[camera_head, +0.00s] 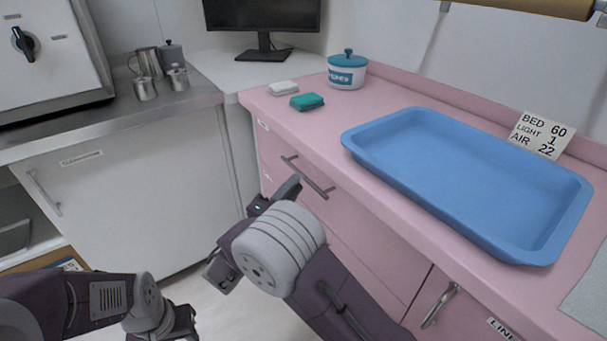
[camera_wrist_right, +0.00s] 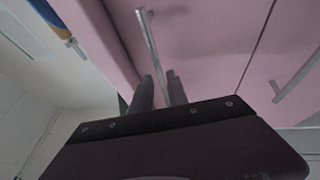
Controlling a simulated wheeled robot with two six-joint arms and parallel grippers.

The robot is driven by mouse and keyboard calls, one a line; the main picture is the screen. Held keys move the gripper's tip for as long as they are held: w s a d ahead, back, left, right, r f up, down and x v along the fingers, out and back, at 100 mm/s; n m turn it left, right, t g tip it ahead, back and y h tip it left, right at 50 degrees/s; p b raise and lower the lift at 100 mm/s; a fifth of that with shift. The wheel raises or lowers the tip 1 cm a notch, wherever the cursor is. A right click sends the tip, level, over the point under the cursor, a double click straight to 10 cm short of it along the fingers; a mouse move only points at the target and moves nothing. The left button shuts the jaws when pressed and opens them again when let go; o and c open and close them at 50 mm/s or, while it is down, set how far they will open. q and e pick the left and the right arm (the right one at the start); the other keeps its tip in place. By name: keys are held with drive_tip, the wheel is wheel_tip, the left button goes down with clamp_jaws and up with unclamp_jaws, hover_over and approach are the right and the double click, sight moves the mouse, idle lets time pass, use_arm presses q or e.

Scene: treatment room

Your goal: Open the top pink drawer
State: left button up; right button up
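The top pink drawer (camera_head: 335,205) is in the pink cabinet under the counter. Its front looks flush with the cabinet, and a metal bar handle (camera_head: 309,178) runs across it. My right gripper (camera_head: 288,187) is just in front of the left part of this handle. In the right wrist view, the two dark fingers of my right gripper (camera_wrist_right: 161,93) are apart. The handle bar (camera_wrist_right: 151,45) runs in between them; whether they touch it I cannot tell. My left arm comes in low at the left; its end (camera_head: 176,324) is partly cut off and its fingers do not show clearly.
On the pink counter (camera_head: 330,128) stand a blue tray (camera_head: 375,160), a lidded white pot (camera_head: 347,75), a green block (camera_head: 307,101) and a white block (camera_head: 283,88). A lower door handle (camera_head: 440,304) sticks out at the right. White floor lies before the cabinets.

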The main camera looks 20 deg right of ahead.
sight(302, 174)
drive_tip(key=x, duration=0.4)
drive_tip(key=shift+w+d+p, duration=0.15)
drive_tip(key=shift+d+p, duration=0.05)
drive_tip(key=shift+p, duration=0.2)
clamp_jaws()
idle(1.0)
